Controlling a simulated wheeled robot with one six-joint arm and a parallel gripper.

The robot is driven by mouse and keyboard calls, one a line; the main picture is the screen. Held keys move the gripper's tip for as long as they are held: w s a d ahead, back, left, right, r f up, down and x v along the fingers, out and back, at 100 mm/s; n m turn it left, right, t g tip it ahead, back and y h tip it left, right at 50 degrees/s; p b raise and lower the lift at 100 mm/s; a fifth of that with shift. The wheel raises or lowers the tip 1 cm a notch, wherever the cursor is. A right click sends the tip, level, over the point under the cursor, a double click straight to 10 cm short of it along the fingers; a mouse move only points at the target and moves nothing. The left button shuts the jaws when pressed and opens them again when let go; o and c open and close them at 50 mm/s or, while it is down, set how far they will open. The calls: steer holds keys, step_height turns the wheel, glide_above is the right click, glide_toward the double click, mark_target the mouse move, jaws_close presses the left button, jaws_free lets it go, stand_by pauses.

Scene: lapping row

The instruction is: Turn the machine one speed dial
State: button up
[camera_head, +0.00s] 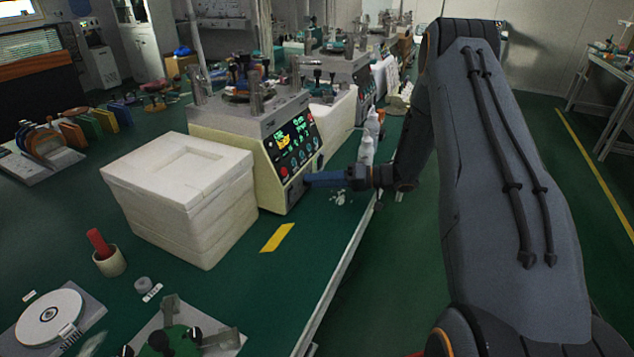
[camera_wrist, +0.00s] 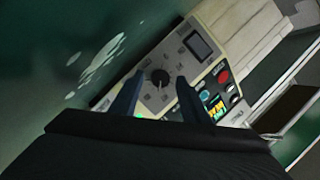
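The nearest lapping machine (camera_head: 222,120) is a cream body with a grey top on the green bench. Its black control panel (camera_head: 291,142) has lit green and yellow readouts, knobs and a red button. My gripper (camera_wrist: 159,82) is open, one blue-grey finger on each side of the dial in the picture. I cannot tell whether the fingers touch it. In the head view my gripper (camera_head: 310,179) is at the panel's lower right, and the dial is hidden.
A stack of white foam boxes (camera_head: 180,190) stands left of the machine. White bottles (camera_head: 368,140) stand behind my gripper near the bench edge. A red-handled tool in a cup (camera_head: 108,258) is at the front left. The bench by the yellow strip (camera_head: 277,237) is mostly clear.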

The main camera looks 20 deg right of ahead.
steer(key=b+v, duration=0.1)
steer(key=v, duration=0.6)
steer(key=shift+s+d+b, duration=0.15)
steer(key=shift+d+b, duration=0.15)
steer(key=shift+d, duration=0.05)
